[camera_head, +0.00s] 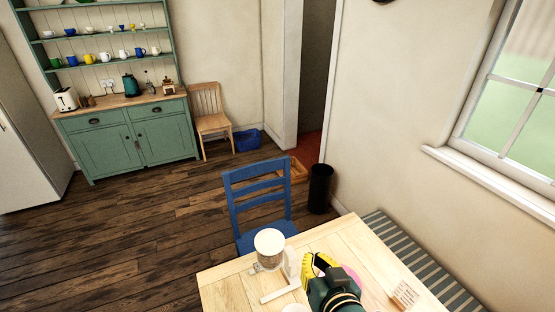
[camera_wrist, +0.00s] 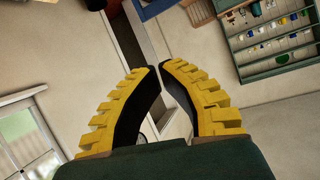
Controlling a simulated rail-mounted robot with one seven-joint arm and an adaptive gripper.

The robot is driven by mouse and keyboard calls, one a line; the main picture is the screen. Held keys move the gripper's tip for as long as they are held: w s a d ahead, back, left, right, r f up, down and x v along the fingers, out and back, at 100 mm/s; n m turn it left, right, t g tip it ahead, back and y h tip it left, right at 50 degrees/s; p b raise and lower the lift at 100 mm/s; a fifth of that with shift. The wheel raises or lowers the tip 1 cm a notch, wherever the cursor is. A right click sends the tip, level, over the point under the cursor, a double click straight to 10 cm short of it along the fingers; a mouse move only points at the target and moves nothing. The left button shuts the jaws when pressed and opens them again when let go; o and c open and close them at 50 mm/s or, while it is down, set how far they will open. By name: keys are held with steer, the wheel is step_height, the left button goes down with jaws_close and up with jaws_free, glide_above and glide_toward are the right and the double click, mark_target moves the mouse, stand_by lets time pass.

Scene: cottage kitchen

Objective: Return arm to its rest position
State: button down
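My gripper (camera_head: 318,260) with its yellow ridged fingers is above the wooden table at the bottom of the head view. My green arm behind it covers part of the table. In the wrist view my gripper (camera_wrist: 161,68) shows both fingers curving in, with their tips practically together and nothing held between them. A narrow empty gap shows between the fingers below the tips.
A white-topped jar (camera_head: 269,237) stands left of my gripper on the wooden table (camera_head: 228,284). A pink round thing (camera_head: 352,273) is partly hidden by my arm. A small card-like block (camera_head: 405,294) lies at right. A blue chair (camera_head: 257,172) stands behind the table.

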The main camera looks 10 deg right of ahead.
steer(key=s+a+r+n+t, duration=0.1)
steer(key=s+a+r+t, duration=0.15)
steer(key=r, duration=0.45)
steer(key=s+a+r+t, duration=0.1)
steer(key=a+r, duration=0.2)
steer(key=r, duration=0.3)
steer(key=s+a+r+n+t, duration=0.1)
steer(key=s+a+r+t, duration=0.1)
steer(key=r, duration=0.5)
steer(key=s+d+r+m+t+h, duration=0.1)
steer(key=s+d+r+t+h, duration=0.2)
steer(key=s+r, duration=0.5)
step_height(320, 180, up, 14)
steer(key=w+y+p, duration=0.1)
steer(key=w+p, duration=0.1)
steer(key=p, duration=1.2)
step_height(320, 180, down, 42)
steer(key=b, duration=4.1)
steer(key=shift+a+r, duration=0.2)
steer(key=shift+a, duration=0.15)
steer(key=shift+t, duration=0.25)
